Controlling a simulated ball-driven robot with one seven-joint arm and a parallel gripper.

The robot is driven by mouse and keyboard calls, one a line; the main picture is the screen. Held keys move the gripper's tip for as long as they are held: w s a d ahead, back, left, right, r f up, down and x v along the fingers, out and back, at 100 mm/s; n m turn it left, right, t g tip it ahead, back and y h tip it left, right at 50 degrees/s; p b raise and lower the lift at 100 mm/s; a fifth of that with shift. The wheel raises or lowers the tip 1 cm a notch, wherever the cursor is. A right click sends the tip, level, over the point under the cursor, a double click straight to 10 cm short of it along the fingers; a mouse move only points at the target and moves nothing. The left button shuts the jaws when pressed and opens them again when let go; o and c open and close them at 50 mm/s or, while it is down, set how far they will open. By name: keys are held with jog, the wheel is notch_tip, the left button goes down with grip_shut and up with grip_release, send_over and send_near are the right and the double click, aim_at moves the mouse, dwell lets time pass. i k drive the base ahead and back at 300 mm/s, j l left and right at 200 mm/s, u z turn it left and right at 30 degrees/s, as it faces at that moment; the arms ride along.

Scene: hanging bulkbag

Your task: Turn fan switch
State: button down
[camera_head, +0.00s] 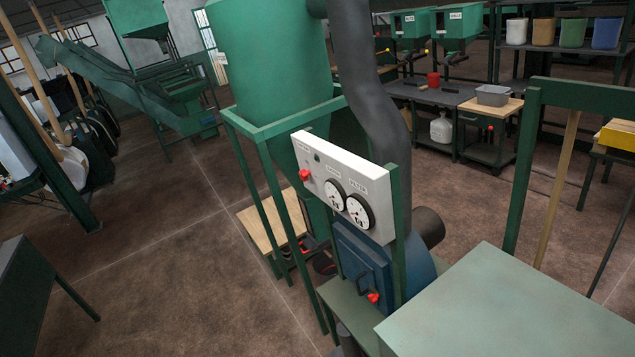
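A white control panel (343,180) is mounted on the green frame in front of the big green hopper, near the middle of the view. A small red switch (305,175) sits at the panel's left end, under a label too small to read. Two round dials, a left dial (335,195) and a right dial (360,211), are to its right. A blue box (362,262) below the panel carries another red-tipped handle (373,297). Which red part is the fan switch cannot be read for sure. My gripper is not in view.
A pale green tabletop (510,310) fills the lower right. A thick dark duct (372,90) runs down behind the panel. Green posts (522,170) stand at the right. The brown floor (150,250) left of the hopper frame is open.

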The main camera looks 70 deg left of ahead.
aim_at(304, 175)
jog(key=u, duration=1.7)
